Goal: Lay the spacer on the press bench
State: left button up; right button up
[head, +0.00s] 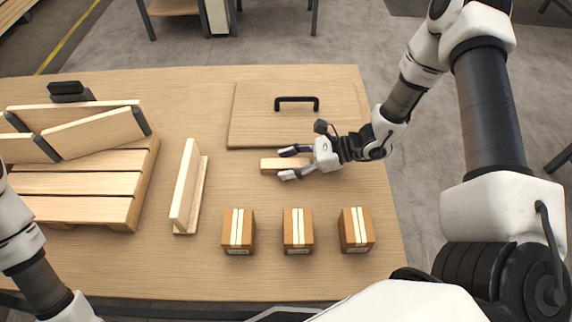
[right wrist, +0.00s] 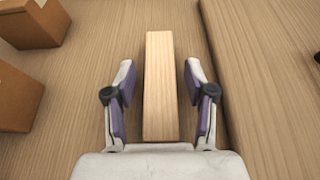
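A pale wooden block, which looks like the spacer (head: 268,165), lies flat on the wooden tabletop (head: 300,280). In the right wrist view the spacer (right wrist: 160,85) sits lengthwise between the fingers of my right gripper (right wrist: 160,88). A gap shows on each side of it, so the fingers are open and do not touch it. In the head view my right gripper (head: 289,163) reaches in from the right, over the block's right end, which it hides. My left arm shows at lower left, but its gripper is out of view. Which surface is the press bench is not clear.
A flat panel with a black handle (head: 297,100) lies just behind the spacer. Several brown boxes stand in a row in front, one being the middle box (head: 297,230). An upright board (head: 184,190) and a pallet with boards (head: 75,185) are at left.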

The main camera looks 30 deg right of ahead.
aim_at(288, 163)
grip_shut()
jog(key=shift+r, duration=0.1)
jog(key=shift+r, duration=0.6)
notch_tip(288, 163, up, 2)
jog(key=shift+r, duration=0.2)
jog(key=w+d+p, duration=0.1)
jog(key=d, duration=0.4)
jog(key=w+d, duration=0.1)
jog(key=d, duration=0.4)
jog(key=d+r+p, duration=0.1)
jog(key=d, duration=0.4)
jog(key=shift+w+d+r+p, duration=0.1)
jog(key=shift+w+d+p, duration=0.2)
jog(key=shift+w+d, duration=0.1)
